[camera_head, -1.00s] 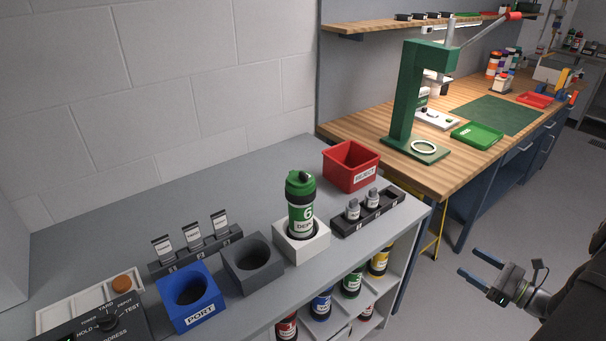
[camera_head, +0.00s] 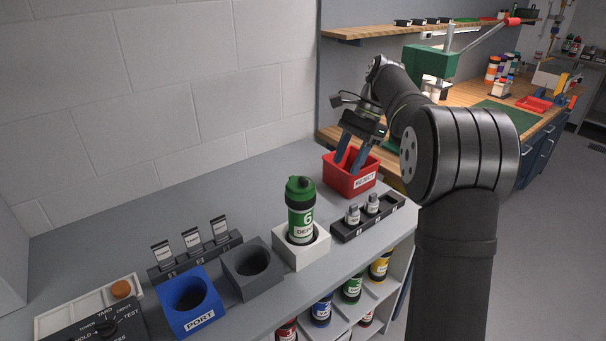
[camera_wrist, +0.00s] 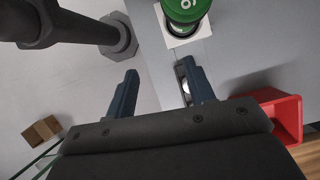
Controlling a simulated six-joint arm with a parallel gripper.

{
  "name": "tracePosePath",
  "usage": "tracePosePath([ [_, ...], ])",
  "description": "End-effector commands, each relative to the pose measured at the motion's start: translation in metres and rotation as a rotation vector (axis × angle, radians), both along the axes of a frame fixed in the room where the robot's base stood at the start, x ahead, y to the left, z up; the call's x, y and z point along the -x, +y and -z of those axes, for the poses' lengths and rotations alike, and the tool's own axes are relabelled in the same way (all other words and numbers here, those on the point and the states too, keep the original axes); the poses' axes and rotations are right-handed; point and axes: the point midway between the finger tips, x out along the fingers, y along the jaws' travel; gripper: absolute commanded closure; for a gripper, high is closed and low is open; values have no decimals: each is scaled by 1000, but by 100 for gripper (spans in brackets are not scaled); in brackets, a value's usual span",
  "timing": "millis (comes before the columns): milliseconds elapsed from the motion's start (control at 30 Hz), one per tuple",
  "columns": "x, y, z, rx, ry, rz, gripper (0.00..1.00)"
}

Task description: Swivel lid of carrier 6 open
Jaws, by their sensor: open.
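Carrier 6 (camera_head: 300,222) is a green and black canister marked 6 and DEPOT. It stands upright in a white square holder (camera_head: 318,246) on the grey bench. Its green lid (camera_head: 300,186) is on top and looks closed. The carrier also shows at the top of the wrist view (camera_wrist: 184,12), partly cut off by the frame. My gripper (camera_head: 349,160) is in the air to the right of the carrier, over or near the red bin, with its fingers pointing down. Its two blue fingers are spread apart and empty, as the wrist view also shows (camera_wrist: 158,92).
A red REJECT bin (camera_head: 352,184) stands behind and right of the carrier. A dark rack (camera_head: 348,234) with two small bottles sits beside the white holder. A grey holder (camera_head: 236,262) and a blue PORT holder (camera_head: 168,293) stand to the left.

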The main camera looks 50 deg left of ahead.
Motion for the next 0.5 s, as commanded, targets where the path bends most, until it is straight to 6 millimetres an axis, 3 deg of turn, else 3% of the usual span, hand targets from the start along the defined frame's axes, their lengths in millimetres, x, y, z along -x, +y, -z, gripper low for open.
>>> tracePosePath([
  [33,19,14,-23,4,-73,-38,51],
  [100,39,27,-52,12,-171,-67,51],
  [300,84,46,-117,4,-377,-97,51],
  [500,100,50,-139,-4,-448,-96,51],
])
